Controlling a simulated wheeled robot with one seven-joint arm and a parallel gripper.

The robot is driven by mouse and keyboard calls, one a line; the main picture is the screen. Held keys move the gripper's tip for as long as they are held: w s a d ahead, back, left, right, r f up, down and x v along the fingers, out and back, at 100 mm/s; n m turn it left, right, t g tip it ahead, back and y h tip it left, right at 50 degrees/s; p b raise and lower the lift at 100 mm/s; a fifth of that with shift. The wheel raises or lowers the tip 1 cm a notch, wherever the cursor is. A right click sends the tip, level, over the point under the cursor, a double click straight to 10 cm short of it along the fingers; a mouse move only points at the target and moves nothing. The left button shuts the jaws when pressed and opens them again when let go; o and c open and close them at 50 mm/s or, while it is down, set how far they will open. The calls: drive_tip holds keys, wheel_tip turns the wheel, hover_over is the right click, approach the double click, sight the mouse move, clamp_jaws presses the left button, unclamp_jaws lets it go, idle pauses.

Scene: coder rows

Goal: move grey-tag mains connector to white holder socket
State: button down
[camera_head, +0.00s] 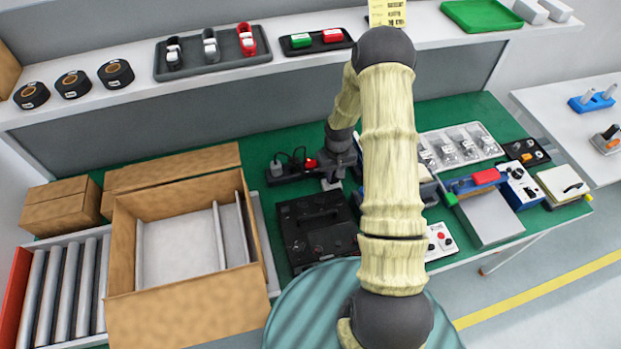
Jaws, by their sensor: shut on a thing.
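My gripper (328,168) is lowered over the back middle of the green bench, just right of a black socket strip (292,175). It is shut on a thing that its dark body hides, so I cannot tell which. A grey-topped plug (276,169) with a black cable is at the strip's left end. A red-tagged plug (310,163) is near its right end, close beside my gripper. A small white piece (331,184) shows just below the gripper. I cannot tell whether it is the white holder socket.
A black case (315,229) lies in front of the strip. A large open carton (255,235) stands left. Right of my arm are a white tray (480,133) of parts and a blue-white box (520,185). A shelf (140,95) runs along the back.

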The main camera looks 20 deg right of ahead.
drive_tip(key=shift+w+a+f, duration=0.15)
drive_tip(key=shift+a+f, duration=0.1)
drive_tip(key=shift+a, duration=0.05)
idle(0.4)
drive_tip(key=shift+f+b, duration=0.3)
drive_tip(key=shift+b, duration=0.1)
idle(0.6)
drive_tip(key=c, duration=1.1)
unclamp_jaws()
wheel_tip(320, 180, up, 18)
drive_tip(key=p, duration=1.2)
drive_tip(key=shift+f, duration=0.25)
